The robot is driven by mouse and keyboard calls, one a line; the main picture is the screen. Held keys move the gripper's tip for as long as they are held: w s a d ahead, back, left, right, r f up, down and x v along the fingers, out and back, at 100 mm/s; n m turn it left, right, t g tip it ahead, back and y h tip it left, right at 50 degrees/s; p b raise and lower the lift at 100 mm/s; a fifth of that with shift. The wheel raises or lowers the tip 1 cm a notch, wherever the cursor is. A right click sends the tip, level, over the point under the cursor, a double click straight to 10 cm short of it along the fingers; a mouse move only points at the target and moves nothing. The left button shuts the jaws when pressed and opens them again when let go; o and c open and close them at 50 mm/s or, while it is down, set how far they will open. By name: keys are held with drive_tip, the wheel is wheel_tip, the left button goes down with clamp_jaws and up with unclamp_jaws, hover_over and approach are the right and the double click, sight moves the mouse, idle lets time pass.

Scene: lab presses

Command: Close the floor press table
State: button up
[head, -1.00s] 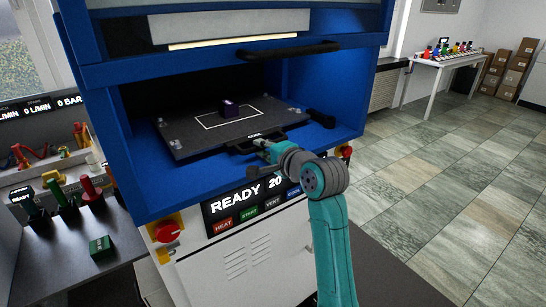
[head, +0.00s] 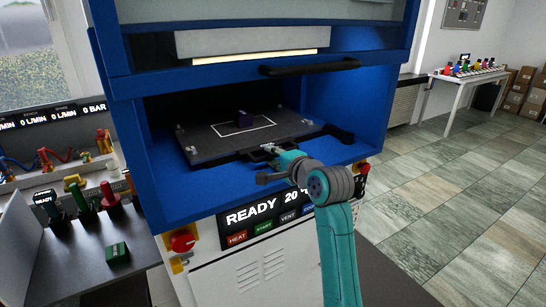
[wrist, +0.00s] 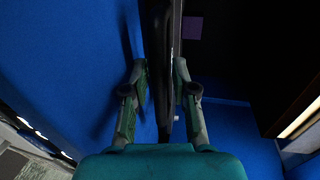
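The floor press table (head: 207,150) is a dark plate inside the blue press chamber, with a white outlined rectangle on top. Its black front handle (head: 245,155) faces me and shows as a dark upright bar in the wrist view (wrist: 163,60). My gripper (head: 270,149) is at this handle. A small purple block (head: 245,116) sits on the table.
The blue chamber walls (head: 340,105) enclose the table at the sides. A black bar handle (head: 310,67) sits on the upper front above the opening. The control panel (head: 265,213) reads READY below. A side bench (head: 75,250) stands at left; open tiled floor lies right.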

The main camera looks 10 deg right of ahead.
drive_tip(key=v, duration=1.1)
drive_tip(key=shift+s, duration=0.35)
drive_tip(key=shift+d, duration=0.1)
drive_tip(key=s+f+n+h, duration=0.2)
drive_tip(key=s+f, duration=0.8)
drive_tip(key=f, duration=0.4)
drive_tip(key=s+f+n+h, duration=0.2)
drive_tip(key=s+f, duration=0.8)
drive_tip(key=f, duration=0.4)
drive_tip(key=s+n, duration=1)
drive_tip(key=s, duration=2.1)
drive_tip(key=shift+d+f+h, duration=0.2)
drive_tip(key=shift+d+h, duration=0.1)
drive_tip(key=shift+h, duration=0.1)
